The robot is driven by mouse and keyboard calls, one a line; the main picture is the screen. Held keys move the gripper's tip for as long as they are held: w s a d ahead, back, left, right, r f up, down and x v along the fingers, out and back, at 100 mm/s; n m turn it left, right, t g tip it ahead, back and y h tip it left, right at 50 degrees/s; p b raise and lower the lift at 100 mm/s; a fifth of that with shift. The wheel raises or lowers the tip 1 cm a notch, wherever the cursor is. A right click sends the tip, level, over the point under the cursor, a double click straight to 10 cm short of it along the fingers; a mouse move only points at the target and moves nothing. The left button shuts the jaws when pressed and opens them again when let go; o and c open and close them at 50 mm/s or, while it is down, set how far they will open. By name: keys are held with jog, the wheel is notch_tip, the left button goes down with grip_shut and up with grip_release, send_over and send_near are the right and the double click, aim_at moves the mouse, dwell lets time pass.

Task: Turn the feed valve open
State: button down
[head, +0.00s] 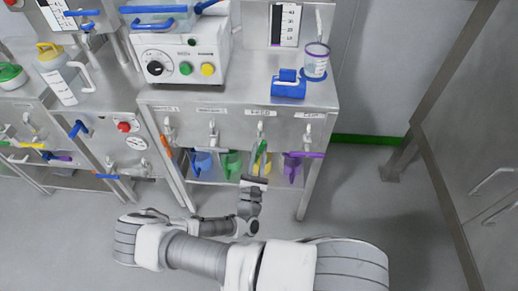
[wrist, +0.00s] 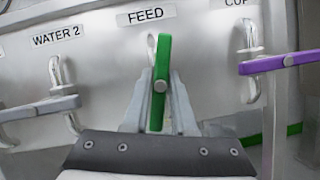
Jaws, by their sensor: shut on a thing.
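The feed valve has a green lever handle (wrist: 158,75) under a FEED label (wrist: 146,15) on the steel front panel. In the wrist view the lever stands nearly upright, with its pivot near the middle. My gripper (wrist: 157,105) is shut on the lever, one finger on each side. In the head view the green lever (head: 262,152) shows as a thin upright strip below the panel labels, with my gripper (head: 254,180) at its lower end. The valve body behind the lever is mostly hidden.
A grey-blue lever (wrist: 40,108) under WATER 2 lies to the left. A purple lever (wrist: 280,62) lies close on the right, roughly level. Blue (head: 202,161), green (head: 231,163) and purple (head: 292,168) jugs stand below the valves. Open floor lies to the right.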

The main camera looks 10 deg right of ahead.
jog(key=shift+n+t+y+p, duration=0.5)
jog(key=shift+n+y, duration=0.6)
jog(key=shift+n, duration=1.2)
jog(key=c, duration=0.7)
grip_release()
jog(key=shift+s+f, duration=0.1)
